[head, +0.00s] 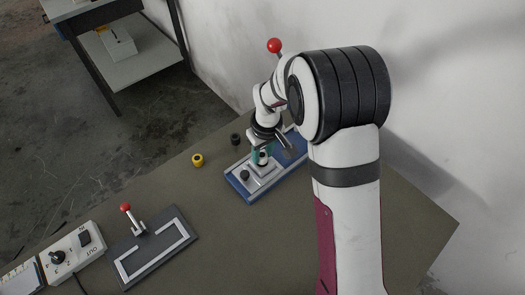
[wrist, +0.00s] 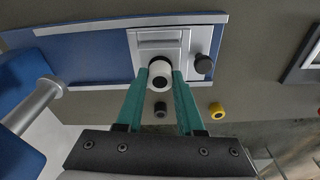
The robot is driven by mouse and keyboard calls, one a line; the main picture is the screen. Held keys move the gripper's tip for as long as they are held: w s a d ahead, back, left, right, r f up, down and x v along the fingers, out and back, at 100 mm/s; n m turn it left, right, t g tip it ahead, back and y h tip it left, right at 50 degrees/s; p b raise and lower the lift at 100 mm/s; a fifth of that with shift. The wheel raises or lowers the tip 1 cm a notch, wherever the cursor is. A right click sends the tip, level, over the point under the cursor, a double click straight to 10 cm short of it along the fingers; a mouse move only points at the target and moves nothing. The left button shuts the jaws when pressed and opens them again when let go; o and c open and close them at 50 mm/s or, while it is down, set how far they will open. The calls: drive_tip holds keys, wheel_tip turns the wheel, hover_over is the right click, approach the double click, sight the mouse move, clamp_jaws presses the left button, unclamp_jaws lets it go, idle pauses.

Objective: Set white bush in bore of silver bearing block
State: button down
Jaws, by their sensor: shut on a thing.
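My gripper (wrist: 161,82) is shut on the white bush (wrist: 161,70), a short ring with a dark hole, held between the teal fingertips. The silver bearing block (wrist: 145,45) sits on a blue base plate (wrist: 90,55) just past the fingertips in the wrist view. A dark round edge shows right behind the bush; the bore itself is mostly hidden, and I cannot tell whether the bush is in it or above it. In the head view my gripper (head: 263,152) is over the silver block (head: 263,182), with the bush low at the block.
A black knob (wrist: 204,64) stands beside the bore. A yellow bush (head: 197,160) and a black bush (head: 235,139) stand on the table left of the blue plate. A dark fixture with a red-knobbed lever (head: 126,207) and a control box (head: 70,252) lie front left.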

drive_tip(key=shift+f, duration=0.55)
idle(0.4)
unclamp_jaws()
drive_tip(key=shift+r, duration=4.05)
